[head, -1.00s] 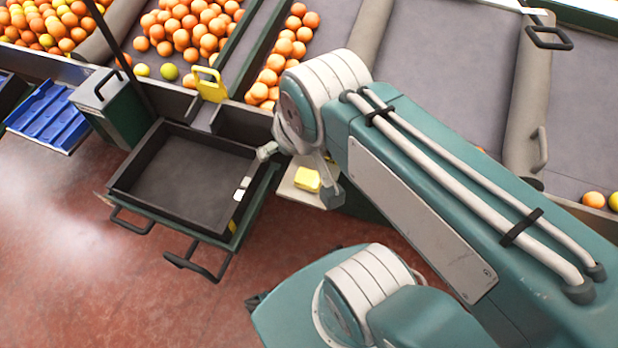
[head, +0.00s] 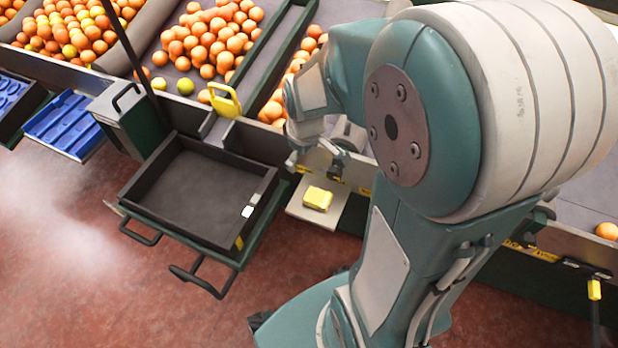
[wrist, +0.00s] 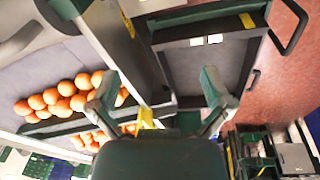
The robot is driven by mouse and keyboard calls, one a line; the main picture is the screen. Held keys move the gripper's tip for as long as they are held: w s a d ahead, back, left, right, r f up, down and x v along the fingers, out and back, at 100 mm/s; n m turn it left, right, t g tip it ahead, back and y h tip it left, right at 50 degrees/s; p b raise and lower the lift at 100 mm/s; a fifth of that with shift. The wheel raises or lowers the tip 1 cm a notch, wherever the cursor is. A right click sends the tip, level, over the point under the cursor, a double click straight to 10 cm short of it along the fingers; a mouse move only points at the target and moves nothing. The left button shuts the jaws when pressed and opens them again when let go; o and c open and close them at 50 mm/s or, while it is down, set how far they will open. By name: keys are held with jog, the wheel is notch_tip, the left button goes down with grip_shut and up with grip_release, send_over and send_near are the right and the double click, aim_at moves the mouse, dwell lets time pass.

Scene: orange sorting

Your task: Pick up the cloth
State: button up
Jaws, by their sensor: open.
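The cloth (head: 318,198) is a small folded yellow piece lying on a pale shelf (head: 333,212) beside the black tray. My gripper (head: 318,166) is above and just behind the cloth in the head view, apart from it. In the wrist view my gripper (wrist: 165,108) has its two fingers spread wide with nothing between them. The cloth does not clearly show in the wrist view.
A black empty tray (head: 200,190) on a cart stands left of the shelf, and it also shows in the wrist view (wrist: 205,70). A yellow handle (head: 224,100) stands up behind it. Oranges (head: 212,45) lie on the belts. Blue crates (head: 62,122) are at far left.

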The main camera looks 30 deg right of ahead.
jog(key=w+d+f+n+g, duration=0.1)
jog(key=d+f+n+g, duration=0.2)
jog(key=f, duration=0.9)
jog(key=t, duration=0.1)
send_over(315, 196)
notch_tip(315, 196, down, 5)
jog(key=shift+s+f, duration=0.15)
jog(key=shift+d+f, duration=0.1)
jog(key=shift+f, duration=2.75)
jog(key=shift+c, duration=0.3)
jog(key=c, duration=1)
jog(key=shift+r, duration=0.1)
